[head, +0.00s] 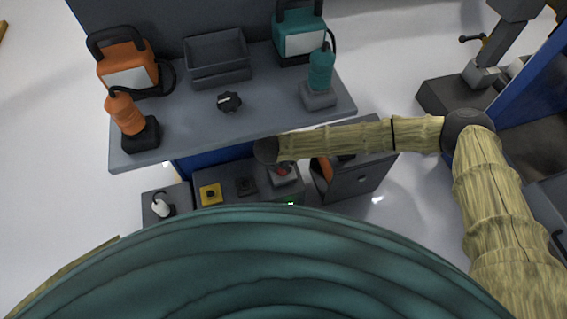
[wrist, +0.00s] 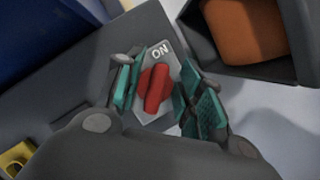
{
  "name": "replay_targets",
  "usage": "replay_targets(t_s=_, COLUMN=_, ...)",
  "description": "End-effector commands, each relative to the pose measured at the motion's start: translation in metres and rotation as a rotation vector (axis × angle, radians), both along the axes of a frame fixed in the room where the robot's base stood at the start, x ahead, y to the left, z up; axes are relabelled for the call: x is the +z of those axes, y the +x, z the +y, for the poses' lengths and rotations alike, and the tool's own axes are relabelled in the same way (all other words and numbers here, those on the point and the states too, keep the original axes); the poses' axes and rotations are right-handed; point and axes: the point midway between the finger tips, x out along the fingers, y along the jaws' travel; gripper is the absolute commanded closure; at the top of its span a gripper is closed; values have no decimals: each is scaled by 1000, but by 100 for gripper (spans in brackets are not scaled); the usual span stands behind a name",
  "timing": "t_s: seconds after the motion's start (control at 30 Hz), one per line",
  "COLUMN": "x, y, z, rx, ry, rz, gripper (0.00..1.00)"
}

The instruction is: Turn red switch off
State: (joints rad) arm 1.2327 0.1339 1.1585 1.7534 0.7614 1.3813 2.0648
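The red switch (wrist: 156,88) is a red rotary knob on a light grey plate marked "ON" (wrist: 160,50). In the wrist view its handle stands nearly upright, tilted slightly, pointing towards the word. My gripper (wrist: 162,87) is open, with one teal-padded finger on each side of the knob and gaps visible on both sides. I cannot tell how far the fingertips are above the plate. In the head view the red switch (head: 283,170) shows small on the grey control box, just below my arm's end; the gripper fingers are not clear there.
A dark open bin with an orange thing (wrist: 245,30) is close on the right. The grey workbench (head: 185,128) with orange and teal devices lies behind.

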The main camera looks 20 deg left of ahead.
Motion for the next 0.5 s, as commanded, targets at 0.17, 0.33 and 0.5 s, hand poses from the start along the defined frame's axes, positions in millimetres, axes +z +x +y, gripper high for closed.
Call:
replay_targets(t_s=0.17, x=-5, y=2, z=0, rx=0, ry=0, rz=0, gripper=62)
replay_targets(t_s=0.33, x=-5, y=2, z=-1, rx=0, ry=0, rz=0, gripper=62)
replay_targets(t_s=0.5, x=-5, y=2, z=-1, rx=0, ry=0, rz=0, gripper=84)
